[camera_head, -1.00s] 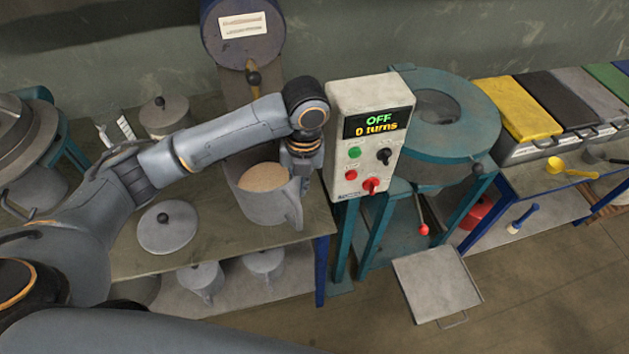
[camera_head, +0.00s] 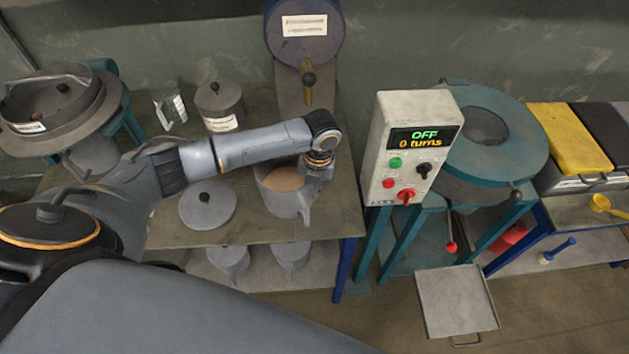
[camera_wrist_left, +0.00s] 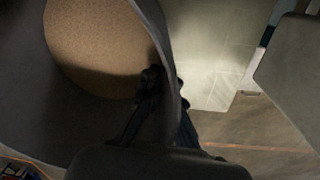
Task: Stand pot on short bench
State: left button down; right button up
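The grey pot (camera_head: 279,204) with tan contents is at the right end of a bench (camera_head: 330,225), seeming to rest on its top. In the left wrist view the pot's wall (camera_wrist_left: 150,20) and the tan contents (camera_wrist_left: 100,45) fill the upper left. My left gripper (camera_head: 316,172) is at the pot's right rim. In the wrist view its fingers (camera_wrist_left: 167,105) straddle the wall, one inside and one outside, and appear closed on it. The fingertips are dark and partly hidden. My right gripper is not in view.
A round lid (camera_head: 207,207) lies left of the pot, and a lidded canister (camera_head: 219,105) stands behind. A control box (camera_head: 415,150) reading OFF and a teal machine (camera_head: 490,140) stand close on the right. Smaller pots (camera_head: 230,262) sit on the shelf below. A tray (camera_head: 457,300) stands lower right.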

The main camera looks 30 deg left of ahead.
pick_arm(q)
jog(key=shift+w, duration=0.1)
jog(key=shift+f, duration=0.15)
jog(key=c, duration=1.5)
grip_release()
jog(key=shift+f, duration=0.1)
jog(key=r, duration=0.4)
jog(key=r+b, duration=0.1)
jog(key=r, duration=0.3)
jog(key=d+r+b, duration=0.1)
jog(key=r, duration=0.3)
jog(key=shift+r, duration=0.15)
